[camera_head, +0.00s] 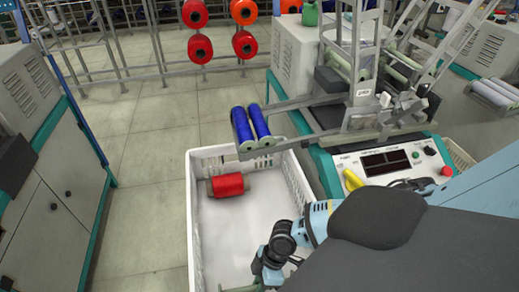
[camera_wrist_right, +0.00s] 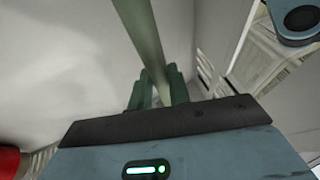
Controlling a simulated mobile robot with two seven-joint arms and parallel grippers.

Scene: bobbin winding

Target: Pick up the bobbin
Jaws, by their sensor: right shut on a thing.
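My right gripper (camera_head: 262,280) reaches down into the white crate (camera_head: 194,215) at the bottom of the head view. In the right wrist view its fingers (camera_wrist_right: 157,92) are shut on a plain grey-green bobbin tube (camera_wrist_right: 148,40), which runs up between them. In the head view only a small greenish piece shows beside the gripper at the bottom edge. A red bobbin (camera_head: 228,185) lies on its side in the far part of the crate, apart from the gripper. Red also shows at the lower left of the wrist view (camera_wrist_right: 8,162). My left gripper is out of view.
Blue bobbins (camera_head: 250,128) sit on the winding machine's arm above the crate's far edge. The machine's control panel (camera_head: 390,160) stands right of the crate. Red and orange bobbins (camera_head: 199,48) hang on a rack behind. Floor is clear left of the crate.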

